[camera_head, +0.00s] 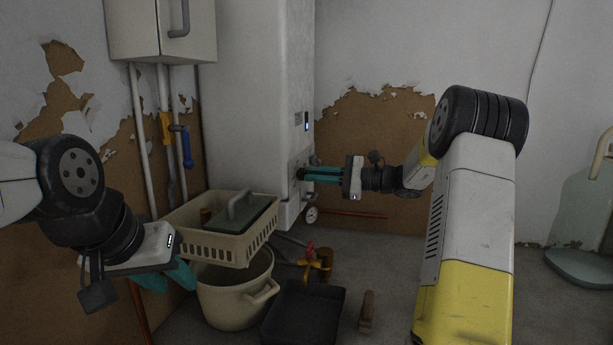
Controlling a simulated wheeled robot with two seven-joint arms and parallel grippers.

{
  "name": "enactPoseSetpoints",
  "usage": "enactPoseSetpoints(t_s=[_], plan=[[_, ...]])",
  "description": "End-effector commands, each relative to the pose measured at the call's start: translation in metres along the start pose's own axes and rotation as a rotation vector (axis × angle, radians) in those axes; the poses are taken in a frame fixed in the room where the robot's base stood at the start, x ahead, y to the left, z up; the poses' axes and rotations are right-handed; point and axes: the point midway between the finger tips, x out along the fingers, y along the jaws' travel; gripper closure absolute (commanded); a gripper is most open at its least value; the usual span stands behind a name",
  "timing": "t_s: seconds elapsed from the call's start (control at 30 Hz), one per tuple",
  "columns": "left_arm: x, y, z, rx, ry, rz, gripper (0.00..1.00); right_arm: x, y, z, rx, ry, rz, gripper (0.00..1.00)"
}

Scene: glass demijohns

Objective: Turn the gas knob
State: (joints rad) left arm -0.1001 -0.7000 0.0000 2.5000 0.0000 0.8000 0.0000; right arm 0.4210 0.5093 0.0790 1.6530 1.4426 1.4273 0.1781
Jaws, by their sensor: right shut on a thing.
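A tall white boiler (250,80) stands against the back wall, with a small lit display on its side. My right gripper (304,174) reaches in from the right at the boiler's lower side panel. Its teal fingers are shut on a small dark knob there, which the fingertips mostly hide. My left gripper (180,275) hangs low at the left, beside the beige pot, with its teal fingers pointing down and right. Its fingers are partly hidden, so I cannot tell its opening.
A beige basket (206,246) with a green-grey lidded item sits over a beige pot (228,300). A black tray (300,312), a brass valve with a red handle (309,248) and a brown block (367,312) lie on the floor.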

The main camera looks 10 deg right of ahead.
Motion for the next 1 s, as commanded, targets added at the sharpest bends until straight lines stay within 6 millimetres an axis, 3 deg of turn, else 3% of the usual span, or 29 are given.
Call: enactPoseSetpoints(t_s=[1.0], plan=[[0.0000,0.0000,0.0000,0.000,0.000,0.000,0.65,-0.0003,-0.0026,-0.0012,0.688,0.001,-0.001,1.00]])
